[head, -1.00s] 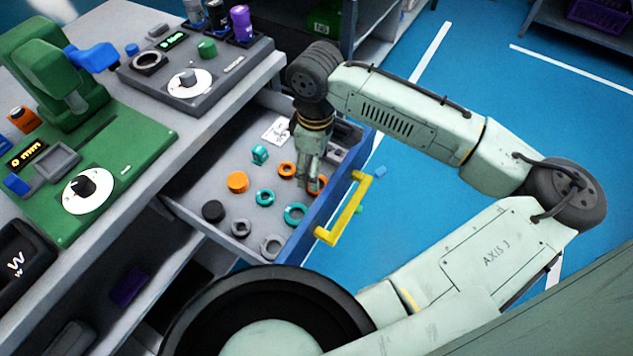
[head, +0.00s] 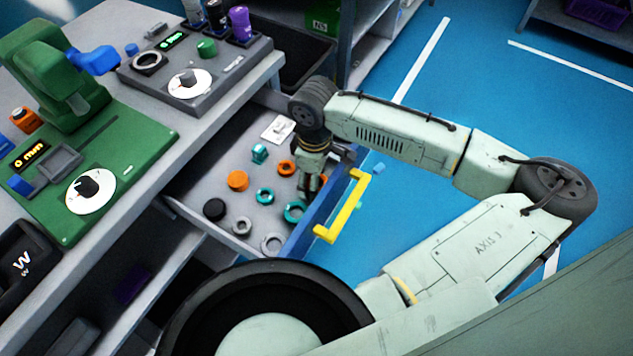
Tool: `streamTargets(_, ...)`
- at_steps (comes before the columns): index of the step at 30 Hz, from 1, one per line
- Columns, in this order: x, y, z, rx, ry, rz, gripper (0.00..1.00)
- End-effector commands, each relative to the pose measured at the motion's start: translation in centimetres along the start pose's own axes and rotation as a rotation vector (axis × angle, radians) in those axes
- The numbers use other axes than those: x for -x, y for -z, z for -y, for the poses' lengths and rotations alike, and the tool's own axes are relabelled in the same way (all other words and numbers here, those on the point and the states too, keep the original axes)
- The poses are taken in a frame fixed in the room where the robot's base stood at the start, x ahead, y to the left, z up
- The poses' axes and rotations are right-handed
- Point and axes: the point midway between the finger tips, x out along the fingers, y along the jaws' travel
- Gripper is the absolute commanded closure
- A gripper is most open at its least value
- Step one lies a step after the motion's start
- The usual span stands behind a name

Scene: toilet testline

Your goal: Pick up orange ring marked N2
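One is an orange ring (head: 286,168) with a dark hole, just left of my gripper. The other is a thicker orange piece (head: 238,181) with no clear hole, further left. No N2 marking can be read on either. My gripper (head: 307,192) points down into the drawer at its right side, beside a teal ring (head: 294,212). Its fingertips are small and partly hidden, so I cannot tell whether they are open or hold anything.
The drawer also holds a teal ring (head: 265,196), a teal block (head: 259,153), grey rings (head: 241,226) and a black piece (head: 214,209). The blue drawer front with its yellow handle (head: 345,208) is close to my gripper. A workbench (head: 150,165) stands left.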

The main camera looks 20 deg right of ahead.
Motion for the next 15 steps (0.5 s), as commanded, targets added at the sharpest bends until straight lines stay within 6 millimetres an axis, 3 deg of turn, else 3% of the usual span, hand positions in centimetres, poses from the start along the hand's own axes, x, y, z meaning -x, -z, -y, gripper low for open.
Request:
streamTargets(12, 0.02, -0.01, 0.0, 0.0, 0.0, 0.0, 0.73)
streamTargets(15, 0.02, 0.0, 0.0, 0.0, 0.0, 0.0, 0.75)
